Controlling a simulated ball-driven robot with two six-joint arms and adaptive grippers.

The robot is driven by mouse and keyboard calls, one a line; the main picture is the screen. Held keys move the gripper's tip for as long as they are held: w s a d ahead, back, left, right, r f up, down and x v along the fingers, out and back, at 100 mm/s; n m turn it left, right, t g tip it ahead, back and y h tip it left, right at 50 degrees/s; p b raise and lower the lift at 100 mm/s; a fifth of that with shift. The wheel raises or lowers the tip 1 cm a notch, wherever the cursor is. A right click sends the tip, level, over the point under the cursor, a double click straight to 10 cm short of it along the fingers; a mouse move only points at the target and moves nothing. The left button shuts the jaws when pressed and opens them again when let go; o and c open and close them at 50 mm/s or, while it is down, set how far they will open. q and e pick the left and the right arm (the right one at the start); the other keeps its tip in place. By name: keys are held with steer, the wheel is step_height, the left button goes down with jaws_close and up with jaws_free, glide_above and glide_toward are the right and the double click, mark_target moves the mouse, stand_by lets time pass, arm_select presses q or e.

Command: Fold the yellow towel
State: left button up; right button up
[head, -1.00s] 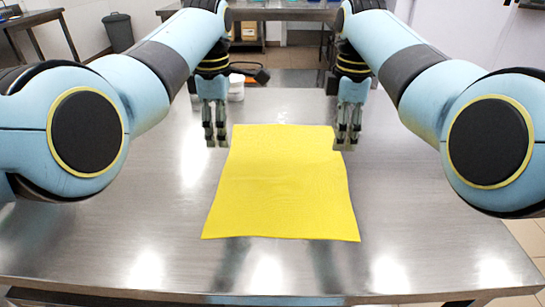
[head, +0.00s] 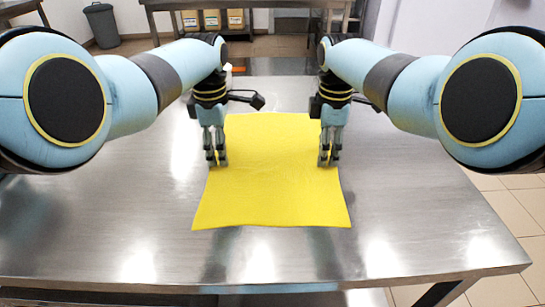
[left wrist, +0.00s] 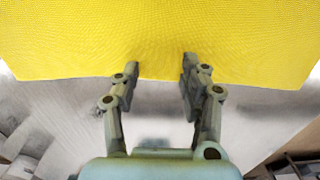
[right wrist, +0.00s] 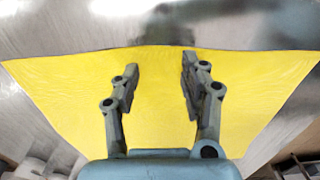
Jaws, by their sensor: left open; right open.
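The yellow towel (head: 270,185) lies flat and spread out on the metal table. My left gripper (head: 215,162) is open at the towel's left edge, pointing down. In the left wrist view the towel (left wrist: 160,35) fills the top, with its edge between the open fingers (left wrist: 157,75). My right gripper (head: 328,162) is open over the towel's right side. In the right wrist view the towel (right wrist: 155,100) lies beneath the open fingers (right wrist: 158,75). Neither gripper holds the towel. Whether the fingertips touch it, I cannot tell.
The steel table (head: 110,220) has bare room left, right and in front of the towel. Behind it stand another metal table (head: 250,4) with several boxes under it and a grey bin (head: 101,24) on the floor.

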arm_select(q)
steer(key=shift+f, duration=0.15)
steer(key=shift+c, duration=0.2)
arm_select(e)
steer(key=shift+f, duration=0.15)
steer(key=shift+c, duration=0.2)
arm_select(q)
steer(key=shift+s+f, duration=0.15)
jaws_close()
arm_select(e)
steer(key=shift+s+f, duration=0.1)
steer(key=shift+s, duration=0.05)
jaws_close()
arm_select(q)
steer(key=shift+s, duration=0.1)
arm_select(e)
steer(key=shift+s, duration=0.1)
